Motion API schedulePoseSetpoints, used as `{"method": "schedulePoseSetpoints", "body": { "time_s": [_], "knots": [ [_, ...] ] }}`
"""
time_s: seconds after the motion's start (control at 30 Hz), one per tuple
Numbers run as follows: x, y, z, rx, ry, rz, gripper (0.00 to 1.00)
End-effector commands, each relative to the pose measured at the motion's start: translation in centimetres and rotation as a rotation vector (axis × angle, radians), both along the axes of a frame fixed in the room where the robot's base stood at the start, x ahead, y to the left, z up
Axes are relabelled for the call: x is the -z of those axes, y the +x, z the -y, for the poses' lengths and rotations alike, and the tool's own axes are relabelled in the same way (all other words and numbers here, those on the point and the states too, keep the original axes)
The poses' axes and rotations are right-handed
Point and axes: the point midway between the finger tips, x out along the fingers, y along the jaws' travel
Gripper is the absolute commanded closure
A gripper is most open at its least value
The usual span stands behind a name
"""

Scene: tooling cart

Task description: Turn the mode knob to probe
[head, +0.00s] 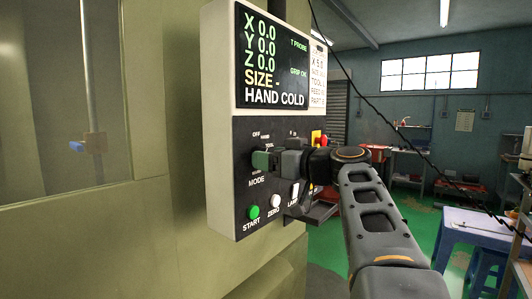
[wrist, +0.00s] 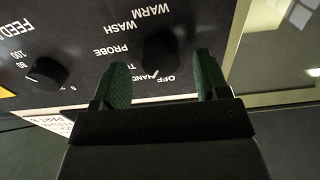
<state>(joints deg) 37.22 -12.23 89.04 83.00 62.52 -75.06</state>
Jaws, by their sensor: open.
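The mode knob (wrist: 161,48) is a round black knob on the dark panel. In the wrist view its labels appear upside down: off, hand, a partly hidden one, probe, wash and warm. Its small white mark seems to point toward hand. My gripper (wrist: 164,78) is open, with one green-padded finger on each side of the knob's near part; I cannot tell whether either touches it. In the head view my gripper (head: 263,160) is at the panel above the mode label and hides the knob. The display (head: 272,60) reads "HAND COLD".
The feed knob (wrist: 46,73) is left of the mode knob in the wrist view. Below my gripper in the head view are a green start button (head: 253,212), a white zero button (head: 275,201) and a lamp switch (head: 295,190). A red and yellow part (head: 318,137) is close behind my wrist.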

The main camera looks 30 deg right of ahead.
Motion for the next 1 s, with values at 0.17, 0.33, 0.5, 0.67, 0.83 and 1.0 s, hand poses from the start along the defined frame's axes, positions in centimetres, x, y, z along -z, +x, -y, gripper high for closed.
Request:
{"method": "schedulePoseSetpoints", "body": {
  "time_s": [0.17, 0.33, 0.5, 0.67, 0.83, 1.0],
  "knots": [
    [-0.07, 1.01, -0.55, -0.002, -0.001, 0.000, 0.32],
    [0.01, 1.25, -0.65, -0.001, -0.001, 0.000, 0.32],
    [0.02, 1.25, -0.64, -0.001, -0.001, 0.000, 0.32],
    [0.01, 1.24, -0.64, -0.001, -0.001, 0.000, 0.45],
    [0.00, 1.23, -0.65, -0.001, -0.001, 0.000, 0.62],
    [0.00, 1.23, -0.66, -0.001, -0.001, 0.000, 0.78]
  ]
}}
